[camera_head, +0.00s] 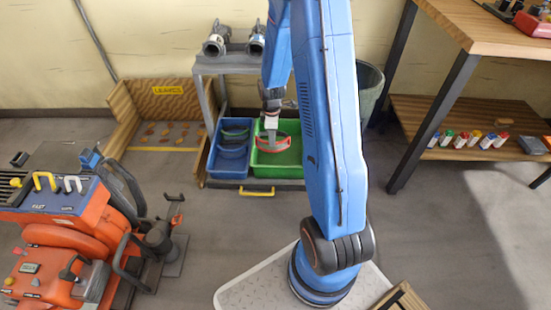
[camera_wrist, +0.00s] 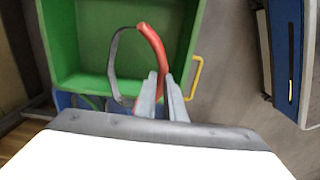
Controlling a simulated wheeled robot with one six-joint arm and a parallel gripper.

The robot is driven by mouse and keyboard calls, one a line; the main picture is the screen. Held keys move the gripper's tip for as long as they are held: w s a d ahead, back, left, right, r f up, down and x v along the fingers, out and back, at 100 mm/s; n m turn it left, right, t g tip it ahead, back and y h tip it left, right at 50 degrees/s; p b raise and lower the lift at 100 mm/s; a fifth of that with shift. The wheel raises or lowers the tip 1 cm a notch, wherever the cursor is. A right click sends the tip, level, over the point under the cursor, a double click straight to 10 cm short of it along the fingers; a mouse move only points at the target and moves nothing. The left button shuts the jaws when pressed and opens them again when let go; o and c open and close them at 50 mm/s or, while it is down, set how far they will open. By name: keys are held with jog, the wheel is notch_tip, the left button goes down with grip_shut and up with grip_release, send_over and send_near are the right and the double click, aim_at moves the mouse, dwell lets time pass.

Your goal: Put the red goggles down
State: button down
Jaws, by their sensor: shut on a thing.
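The red goggles (camera_wrist: 152,45) have a red frame and a dark strap loop. My gripper (camera_wrist: 162,80) is shut on them at the frame, and they hang over the green bin in the wrist view. In the head view the red goggles (camera_head: 273,143) show below my gripper (camera_head: 271,122), in front of the green bin (camera_head: 290,171). The green bin (camera_wrist: 62,50) looks empty in the wrist view. I cannot tell how far above its floor the goggles are.
A blue bin (camera_head: 228,168) beside the green one holds dark goggles (camera_head: 234,136). Both stand on a grey cart (camera_head: 206,66) with a yellow handle (camera_head: 257,191). An orange machine (camera_head: 65,245) stands at left, a wooden bench (camera_head: 490,30) at right. A leaves box (camera_head: 165,101) is behind.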

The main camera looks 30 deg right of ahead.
notch_tip(320, 180, down, 13)
jog(key=shift+f, duration=0.1)
dwell(0.6)
jog(key=c, duration=1.8)
grip_release()
jog(key=shift+c, duration=0.2)
